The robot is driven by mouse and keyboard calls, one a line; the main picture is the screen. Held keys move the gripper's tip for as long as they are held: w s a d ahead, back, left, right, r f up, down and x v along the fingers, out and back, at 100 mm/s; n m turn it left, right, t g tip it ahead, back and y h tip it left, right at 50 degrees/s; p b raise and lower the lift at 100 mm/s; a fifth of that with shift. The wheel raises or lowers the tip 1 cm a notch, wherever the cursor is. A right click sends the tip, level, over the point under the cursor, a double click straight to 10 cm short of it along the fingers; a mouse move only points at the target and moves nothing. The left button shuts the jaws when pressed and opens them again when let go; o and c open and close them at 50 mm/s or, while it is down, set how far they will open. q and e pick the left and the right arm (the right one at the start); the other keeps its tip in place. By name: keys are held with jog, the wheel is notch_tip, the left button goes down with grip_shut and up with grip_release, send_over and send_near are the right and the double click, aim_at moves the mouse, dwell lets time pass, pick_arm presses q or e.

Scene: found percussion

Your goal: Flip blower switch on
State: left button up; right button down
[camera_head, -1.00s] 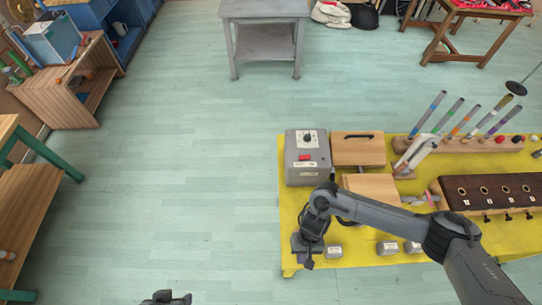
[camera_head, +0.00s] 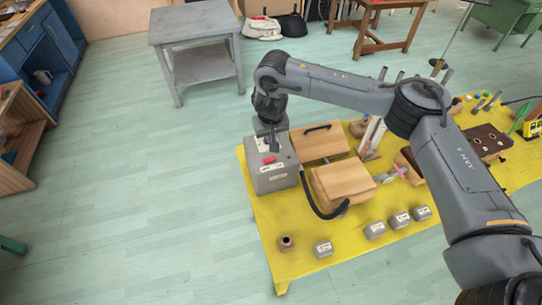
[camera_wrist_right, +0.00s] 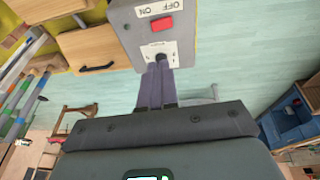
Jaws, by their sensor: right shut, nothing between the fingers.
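The blower is a grey box (camera_head: 272,180) at the left end of the yellow table. Its red switch (camera_head: 269,159) is on the top face, and also shows in the right wrist view (camera_wrist_right: 162,24), next to an OFF/ON label (camera_wrist_right: 160,9). Which way the switch is tipped I cannot tell. My right gripper (camera_head: 272,146) is shut and empty, pointing down over the box's far part. In the wrist view its fingertips (camera_wrist_right: 160,62) are at the white dial plate (camera_wrist_right: 160,52), partly hiding the dial, apart from the red switch. My left gripper is out of view.
A black hose (camera_head: 318,208) curves beside the box to a wooden block (camera_head: 342,180). Another wooden block with a black handle (camera_head: 318,143) stands behind. Several small grey blocks (camera_head: 323,248) lie along the front of the yellow table (camera_head: 262,222). The floor to the left is clear.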

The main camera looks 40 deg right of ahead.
jog(key=shift+r, duration=0.15)
jog(key=b, duration=0.8)
send_near(272, 157)
jog(key=x, duration=0.5)
jog(key=shift+w+a, duration=0.1)
jog(key=shift+a, duration=0.05)
jog(key=shift+f+b, duration=0.35)
jog(key=shift+f, duration=0.2)
